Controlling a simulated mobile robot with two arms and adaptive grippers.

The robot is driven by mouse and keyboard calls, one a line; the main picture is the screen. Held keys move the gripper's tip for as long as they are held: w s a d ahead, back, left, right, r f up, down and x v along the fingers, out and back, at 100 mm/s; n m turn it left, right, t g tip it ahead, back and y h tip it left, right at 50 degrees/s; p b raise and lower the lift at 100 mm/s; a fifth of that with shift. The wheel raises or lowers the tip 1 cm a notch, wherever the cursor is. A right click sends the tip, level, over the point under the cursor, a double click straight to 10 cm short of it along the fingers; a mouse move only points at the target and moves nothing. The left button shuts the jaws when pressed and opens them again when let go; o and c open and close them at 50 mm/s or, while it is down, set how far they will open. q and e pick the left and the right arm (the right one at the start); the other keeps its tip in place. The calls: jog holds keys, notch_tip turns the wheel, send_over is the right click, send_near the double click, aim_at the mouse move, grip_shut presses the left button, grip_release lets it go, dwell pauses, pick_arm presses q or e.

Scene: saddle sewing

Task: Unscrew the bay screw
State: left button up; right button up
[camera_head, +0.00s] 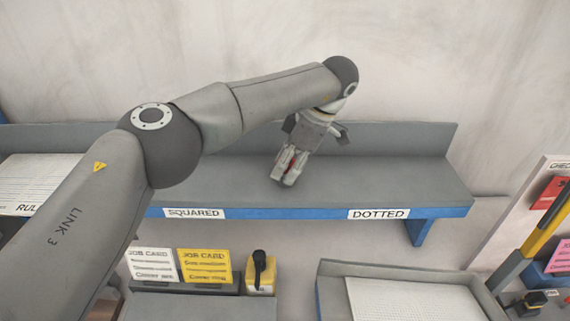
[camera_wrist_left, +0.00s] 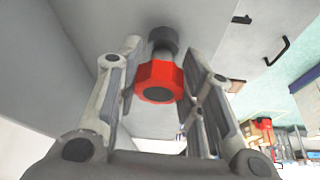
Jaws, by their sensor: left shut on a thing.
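The red hexagonal screw head, apparently the bay screw (camera_wrist_left: 158,82), sits between the fingers of my left gripper (camera_head: 284,181) in the left wrist view. A dark grey round part shows just beyond the red head. My left gripper is shut on the screw, and a bit of red shows between its fingers in the head view. The gripper points down at the grey shelf, over the part between the SQUARED label (camera_head: 194,213) and the DOTTED label (camera_head: 378,214). The fingers hide the screw's lower end in the head view. My right gripper is not in view.
The long grey shelf (camera_head: 400,182) has a raised back and a blue front edge. Below stand a white job card (camera_head: 153,264), a yellow job card (camera_head: 205,266) and a yellow block with a black knob (camera_head: 260,275). A tray with white paper (camera_head: 420,299) lies at lower right.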

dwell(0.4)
pick_arm(q)
jog(key=shift+n+g+p, duration=0.5)
jog(key=shift+n+p, duration=0.45)
jog(key=shift+n, duration=0.35)
jog(key=shift+n+p, duration=0.35)
jog(key=shift+n, duration=0.15)
jog(key=shift+f+g, duration=0.1)
jog(key=shift+g, duration=0.2)
jog(key=o, duration=1.1)
jog(key=shift+w, duration=0.1)
